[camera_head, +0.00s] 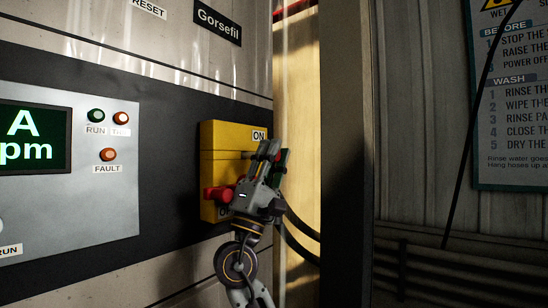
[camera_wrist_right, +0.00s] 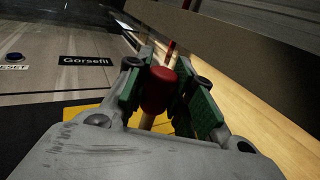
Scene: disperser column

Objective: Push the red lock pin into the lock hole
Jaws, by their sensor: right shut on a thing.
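A red round-ended pin (camera_wrist_right: 158,90) with a pale stem sits between the green finger pads of my right gripper (camera_wrist_right: 163,85) in the wrist view. The gripper is shut on it. In the head view my right gripper (camera_head: 270,153) is at the right front of a yellow switch box (camera_head: 222,152) marked ON, fingers pointing up and away. A red knob (camera_head: 217,193) sticks out at the lower left of the box, beside the gripper; I cannot tell if it is a part of the pin. The lock hole is not visible. My left gripper is out of view.
A grey control panel (camera_head: 90,190) with a green display and lamps is at the left. Dark cables (camera_head: 300,228) run at the right of the box. A dark post (camera_head: 345,150) and a wash sign (camera_head: 512,100) stand further right.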

